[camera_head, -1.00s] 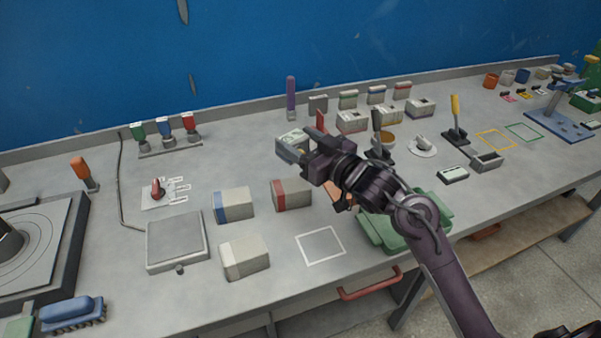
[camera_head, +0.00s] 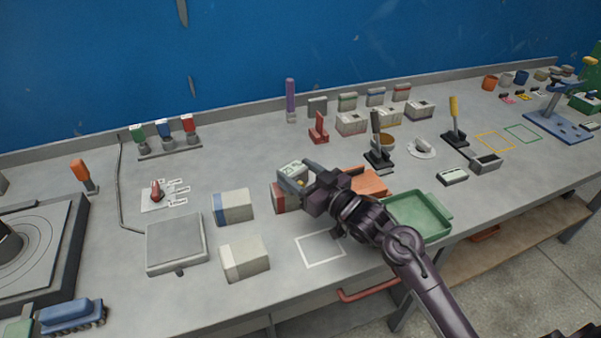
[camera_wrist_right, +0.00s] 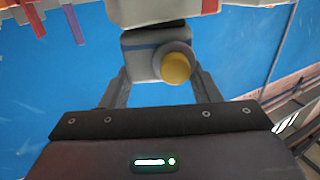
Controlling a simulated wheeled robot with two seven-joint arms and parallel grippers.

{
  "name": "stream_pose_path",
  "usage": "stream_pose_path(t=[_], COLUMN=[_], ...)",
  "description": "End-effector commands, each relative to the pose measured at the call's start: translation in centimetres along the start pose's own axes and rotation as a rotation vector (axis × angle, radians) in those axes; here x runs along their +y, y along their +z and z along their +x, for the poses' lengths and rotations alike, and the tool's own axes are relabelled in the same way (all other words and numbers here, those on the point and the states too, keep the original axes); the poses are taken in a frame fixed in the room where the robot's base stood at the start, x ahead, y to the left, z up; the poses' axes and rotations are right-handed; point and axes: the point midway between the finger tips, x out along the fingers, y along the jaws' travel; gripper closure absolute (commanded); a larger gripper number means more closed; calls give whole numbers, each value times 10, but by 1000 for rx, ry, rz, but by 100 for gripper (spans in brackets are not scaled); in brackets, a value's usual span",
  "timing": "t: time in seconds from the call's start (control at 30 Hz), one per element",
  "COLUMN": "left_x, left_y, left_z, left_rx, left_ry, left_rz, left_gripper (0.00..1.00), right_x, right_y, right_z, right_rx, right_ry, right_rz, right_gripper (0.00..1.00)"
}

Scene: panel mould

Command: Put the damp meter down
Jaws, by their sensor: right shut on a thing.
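The damp meter (camera_head: 292,172) is a small grey box with a pale green face on top. My right gripper (camera_head: 305,181) is shut on it and holds it above the table, in front of the red-banded block (camera_head: 279,197), which it partly hides. In the right wrist view the meter (camera_wrist_right: 142,62) sits between the two fingers of the gripper (camera_wrist_right: 160,85), with a yellow round knob facing the camera. My left gripper is not in view.
A blue-banded block (camera_head: 233,206) and a plain pale block (camera_head: 245,257) stand left of the outline. A grey scale (camera_head: 176,242) is further left. A green tray (camera_head: 420,213) and an orange item (camera_head: 370,181) lie right, close to my arm.

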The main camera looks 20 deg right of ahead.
Motion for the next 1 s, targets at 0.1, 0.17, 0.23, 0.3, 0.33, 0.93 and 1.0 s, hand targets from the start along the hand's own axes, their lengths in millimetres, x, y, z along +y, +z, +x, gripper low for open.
stream_pose_path(t=[0.1, 0.17, 0.23, 0.3, 0.33, 0.93, 1.0], left_x=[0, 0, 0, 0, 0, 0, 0], left_y=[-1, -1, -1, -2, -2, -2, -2], left_z=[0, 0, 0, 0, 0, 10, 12], left_rx=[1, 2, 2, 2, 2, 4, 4], left_ry=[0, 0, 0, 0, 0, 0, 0], left_rz=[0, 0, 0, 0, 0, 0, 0], left_gripper=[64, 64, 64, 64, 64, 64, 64], right_x=[0, 0, 0, 0, 0, 0, -1], right_y=[1, 1, 1, 1, 1, 1, 0], right_z=[0, 0, 0, 0, 0, -75, -88], right_rx=[-1, -1, -1, -1, -1, -5, -5], right_ry=[0, 0, 0, 0, 0, 0, 0], right_rz=[0, 0, 0, 0, 0, 1, 0], right_gripper=[31, 23, 22, 22, 22, 22, 22])
